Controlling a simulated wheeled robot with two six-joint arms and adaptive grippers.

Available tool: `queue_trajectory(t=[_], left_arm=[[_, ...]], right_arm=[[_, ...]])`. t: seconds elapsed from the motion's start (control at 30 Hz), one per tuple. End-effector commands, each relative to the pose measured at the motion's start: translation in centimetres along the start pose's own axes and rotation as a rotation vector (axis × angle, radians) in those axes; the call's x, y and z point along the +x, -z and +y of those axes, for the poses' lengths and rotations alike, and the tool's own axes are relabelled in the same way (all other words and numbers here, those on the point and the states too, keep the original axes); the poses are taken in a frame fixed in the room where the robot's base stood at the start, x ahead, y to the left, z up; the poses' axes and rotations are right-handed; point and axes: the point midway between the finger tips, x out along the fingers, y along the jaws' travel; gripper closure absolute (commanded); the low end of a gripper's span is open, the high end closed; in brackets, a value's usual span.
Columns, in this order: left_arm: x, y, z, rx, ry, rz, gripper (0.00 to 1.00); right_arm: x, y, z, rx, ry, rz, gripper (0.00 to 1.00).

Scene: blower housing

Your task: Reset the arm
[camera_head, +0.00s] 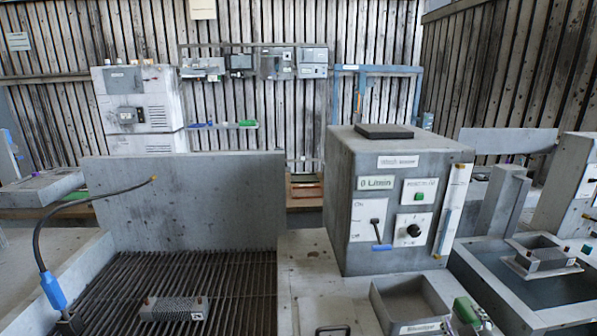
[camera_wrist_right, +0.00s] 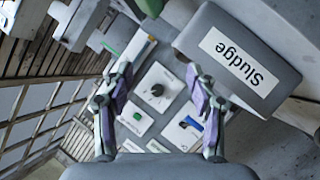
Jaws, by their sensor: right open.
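My right gripper (camera_wrist_right: 158,78) is open in the right wrist view. Its two purple-padded fingers stand apart with nothing between them. Past them, tilted and upside down, is the grey control box's front panel, with a black knob (camera_wrist_right: 157,90), a green button (camera_wrist_right: 138,116) and a blue lever (camera_wrist_right: 190,123). The gap between fingers and panel cannot be judged. In the head view the control box (camera_head: 345,190) stands upright right of centre. I cannot make out my right gripper clearly there. My left gripper is not in view.
A grey bin labelled Sludge (camera_wrist_right: 235,45) is beside the fingers. In the head view, a finned metal block (camera_head: 173,308) lies on the slatted grate (camera_head: 245,290). A hose with a blue grip (camera_head: 53,290) rises at left. A grey basin (camera_head: 480,285) is at right.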

Motion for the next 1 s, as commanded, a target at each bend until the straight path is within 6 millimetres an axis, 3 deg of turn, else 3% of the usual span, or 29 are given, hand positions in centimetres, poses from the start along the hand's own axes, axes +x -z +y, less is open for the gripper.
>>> queue_trajectory(t=[0.1, 0.2, 0.4, 0.57, 0.87, 1.0], left_arm=[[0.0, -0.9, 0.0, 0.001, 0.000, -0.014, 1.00], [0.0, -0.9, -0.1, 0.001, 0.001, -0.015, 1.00], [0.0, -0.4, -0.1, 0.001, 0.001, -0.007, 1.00], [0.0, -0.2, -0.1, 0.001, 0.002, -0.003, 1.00], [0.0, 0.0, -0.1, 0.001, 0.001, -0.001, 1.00], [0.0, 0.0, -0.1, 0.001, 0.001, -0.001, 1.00]], right_arm=[[-2.8, -5.0, -4.2, 0.085, 0.075, -0.203, 0.42], [-5.8, -8.3, -7.8, 0.134, 0.160, -0.367, 0.42], [-11.9, -12.1, -13.8, 0.201, 0.347, -0.608, 0.42], [-16.9, -13.1, -17.6, 0.246, 0.508, -0.746, 0.42], [-11.7, -21.4, -23.4, 0.236, 0.517, -0.802, 0.42], [-9.8, -27.1, -26.8, 0.236, 0.519, -0.831, 0.42]])
